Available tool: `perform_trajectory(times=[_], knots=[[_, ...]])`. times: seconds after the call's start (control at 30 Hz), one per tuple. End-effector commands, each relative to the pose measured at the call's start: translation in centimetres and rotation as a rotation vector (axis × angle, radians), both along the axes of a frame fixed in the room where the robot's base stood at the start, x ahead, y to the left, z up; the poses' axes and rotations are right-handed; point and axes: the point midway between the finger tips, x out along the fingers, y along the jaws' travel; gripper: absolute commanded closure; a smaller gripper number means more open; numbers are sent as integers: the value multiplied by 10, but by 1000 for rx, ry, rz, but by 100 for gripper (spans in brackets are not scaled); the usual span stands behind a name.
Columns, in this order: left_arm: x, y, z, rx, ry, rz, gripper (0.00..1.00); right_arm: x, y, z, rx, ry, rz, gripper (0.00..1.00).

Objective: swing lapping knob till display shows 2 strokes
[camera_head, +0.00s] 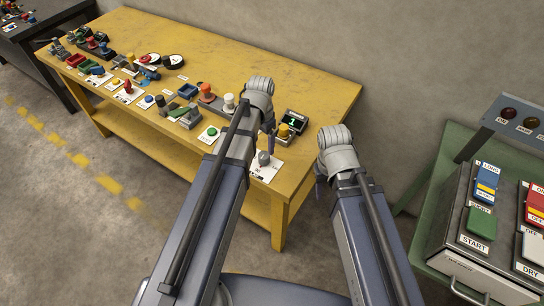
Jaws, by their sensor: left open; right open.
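A small dark display (294,120) with a lit green digit, too small to read surely, stands near the right end of the yellow table. A yellow-topped knob (283,131) is just in front of it. A grey round knob (263,158) sits on a white plate near the table's front right corner. I cannot read which one is labelled lapping. My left gripper (270,143) is open, pointing down over the table between the display and the grey knob, apart from or touching it I cannot tell. My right gripper (320,190) is open and empty, right of the table edge.
The yellow table (225,50) carries several other knobs, buttons and switches to the left, including a green button (212,131) and a white-topped knob (229,101). A green bench with a switch box (470,255) stands at right. The table's back is clear.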

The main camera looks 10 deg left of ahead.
Motion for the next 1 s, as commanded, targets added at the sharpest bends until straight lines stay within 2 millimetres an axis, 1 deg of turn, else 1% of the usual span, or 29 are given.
perform_trajectory(times=[0.17,0.37,0.57,0.9,1.0], knots=[[0,0,-1,0,0,-17,19,0,0,-1,0,0,0,50],[0,0,-9,0,0,-15,19,0,0,-9,0,0,0,50],[0,0,-28,0,0,-14,19,0,0,-28,0,0,0,50],[0,0,-71,0,0,-13,19,0,0,-71,0,0,0,50],[0,0,-77,0,0,-13,19,0,0,-77,0,0,0,50]])
